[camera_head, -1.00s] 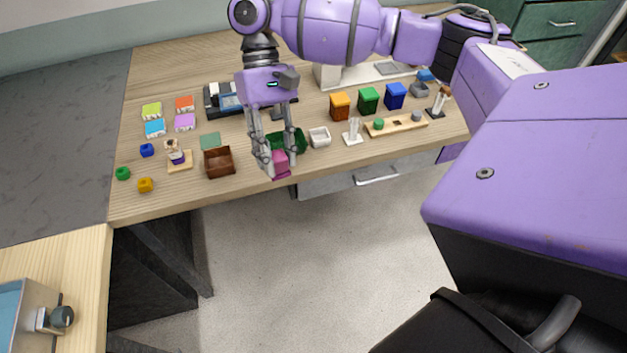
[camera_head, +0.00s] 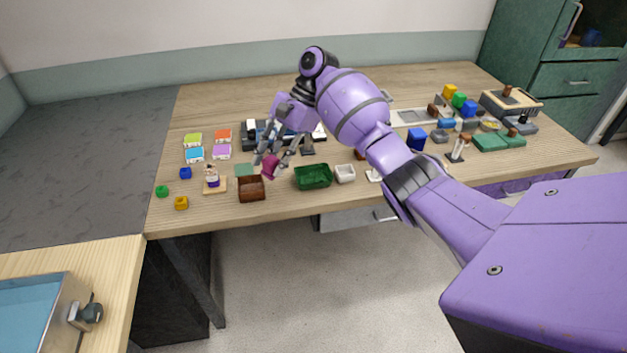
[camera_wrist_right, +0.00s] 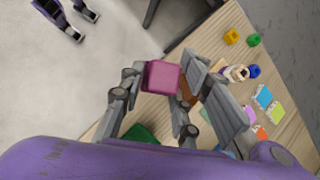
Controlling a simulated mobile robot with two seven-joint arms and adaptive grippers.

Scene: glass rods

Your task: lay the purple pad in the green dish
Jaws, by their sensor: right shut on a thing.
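My right gripper (camera_head: 270,165) is shut on the purple pad (camera_head: 269,167), a thick magenta-purple block. In the wrist view the pad (camera_wrist_right: 162,75) sits between the fingertips. The gripper holds it above the table, by the back right of the brown dish in the head view. The green dish (camera_head: 313,178) lies to the right of the pad, with no pad seen in it. Part of the green dish (camera_wrist_right: 142,132) shows below the fingers in the wrist view. My left gripper (camera_wrist_right: 87,28) shows at that view's top left, fingers apart and empty, over the floor.
The brown dish (camera_head: 251,189) stands left of the green dish, and a white dish (camera_head: 345,174) right of it. A flat green square (camera_head: 244,170) lies behind the brown dish. Several coloured blocks are at the left. Bare wood lies along the front edge.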

